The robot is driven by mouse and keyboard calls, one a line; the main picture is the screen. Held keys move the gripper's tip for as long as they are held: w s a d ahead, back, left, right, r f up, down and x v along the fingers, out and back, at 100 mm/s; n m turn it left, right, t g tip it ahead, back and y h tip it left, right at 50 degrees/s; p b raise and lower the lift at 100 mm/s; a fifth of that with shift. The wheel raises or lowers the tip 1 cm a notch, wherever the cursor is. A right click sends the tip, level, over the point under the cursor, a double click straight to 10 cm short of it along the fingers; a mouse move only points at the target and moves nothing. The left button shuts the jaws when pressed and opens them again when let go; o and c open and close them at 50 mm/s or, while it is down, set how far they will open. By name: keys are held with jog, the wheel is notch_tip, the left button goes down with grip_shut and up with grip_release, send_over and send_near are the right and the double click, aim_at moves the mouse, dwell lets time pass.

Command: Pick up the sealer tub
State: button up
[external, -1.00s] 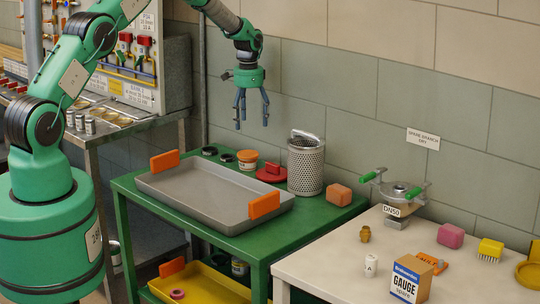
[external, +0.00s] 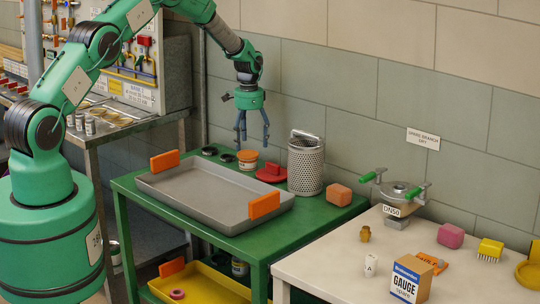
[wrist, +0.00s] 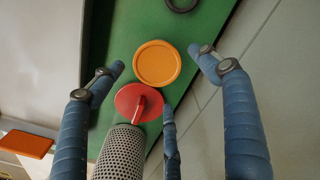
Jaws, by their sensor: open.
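My gripper (external: 252,140) is open and empty, pointing down just above the tub. I cannot tell the exact gap between the fingertips and the lid. The tub's side is hidden in the wrist view.
A red lid with a handle (external: 271,174) lies close beside the tub, with a perforated metal basket (external: 306,165) to its right. Black rings (external: 209,151) lie to the left. The grey tray (external: 215,205) with orange handles fills the table's front. The wall is close behind.

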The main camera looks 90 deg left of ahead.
aim_at(249, 153)
jog(key=shift+f, duration=0.45)
jog(key=shift+s+d+f+b, duration=0.1)
jog(key=shift+f+b, duration=0.45)
jog(key=shift+f, duration=2.05)
jog(key=shift+c, duration=0.2)
jog(key=c, duration=1.3)
jog(key=shift+o, duration=0.2)
jog(key=shift+r, duration=0.1)
jog(key=shift+c, duration=0.6)
